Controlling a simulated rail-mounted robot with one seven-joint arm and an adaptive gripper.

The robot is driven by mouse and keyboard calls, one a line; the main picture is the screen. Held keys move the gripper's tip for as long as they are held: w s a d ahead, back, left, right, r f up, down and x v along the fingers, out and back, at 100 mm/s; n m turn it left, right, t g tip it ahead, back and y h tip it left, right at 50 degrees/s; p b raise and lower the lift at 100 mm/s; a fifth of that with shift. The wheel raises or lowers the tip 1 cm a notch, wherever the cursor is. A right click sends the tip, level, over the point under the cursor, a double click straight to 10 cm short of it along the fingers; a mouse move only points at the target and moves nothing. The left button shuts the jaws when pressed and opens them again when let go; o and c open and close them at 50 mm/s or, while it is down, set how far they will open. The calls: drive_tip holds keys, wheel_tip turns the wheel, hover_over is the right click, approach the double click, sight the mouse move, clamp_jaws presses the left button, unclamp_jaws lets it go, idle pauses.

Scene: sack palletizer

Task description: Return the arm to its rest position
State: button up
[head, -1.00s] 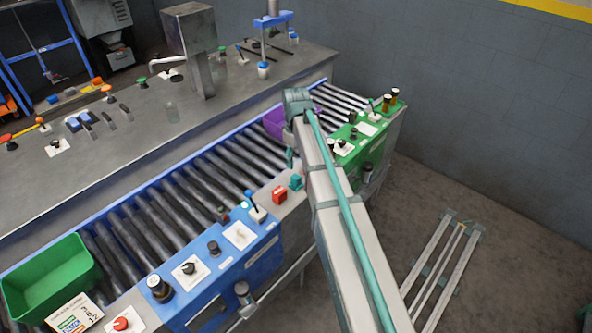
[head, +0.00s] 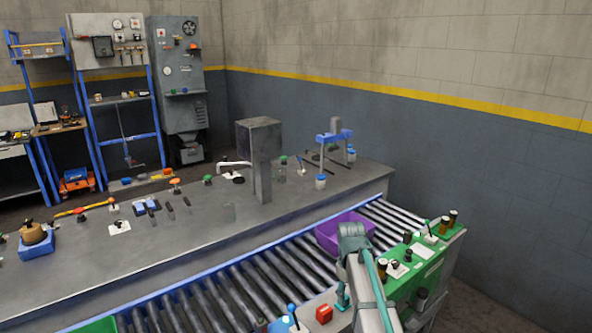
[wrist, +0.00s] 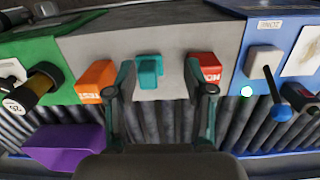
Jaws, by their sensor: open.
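My gripper (wrist: 163,85) is open in the wrist view, its two fingers apart with nothing between them. It hangs over the front edge of the roller conveyor (wrist: 150,120). The fingers are hard to make out there.
The roller conveyor (head: 237,282) runs diagonally past a long grey counter (head: 100,270) with a metal post (head: 262,160). A green control panel (head: 425,262) with upright black knobs stands right of my arm. A blue panel (wrist: 285,65) is right in the wrist view.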

drive_tip(key=s+f+m+g, duration=0.2)
drive_tip(key=s+f, duration=1.1)
drive_tip(key=f, duration=0.5)
drive_tip(key=s+f+m+g, duration=0.1)
drive_tip(key=s+f, duration=0.5)
drive_tip(key=s, duration=0.5)
drive_tip(key=s+f+m+g+p, duration=0.1)
drive_tip(key=s+f+m, duration=0.1)
drive_tip(key=s+f, duration=0.5)
drive_tip(key=s+a+f+m+g, duration=0.1)
drive_tip(key=s+f, duration=0.5)
drive_tip(key=s, duration=1)
drive_tip(key=shift+s+f+m+g+y, duration=0.2)
drive_tip(key=shift+f+m+g+y, duration=0.15)
drive_tip(key=shift+g, duration=0.25)
drive_tip(key=shift+a, duration=0.1)
drive_tip(key=shift+o, duration=1.1)
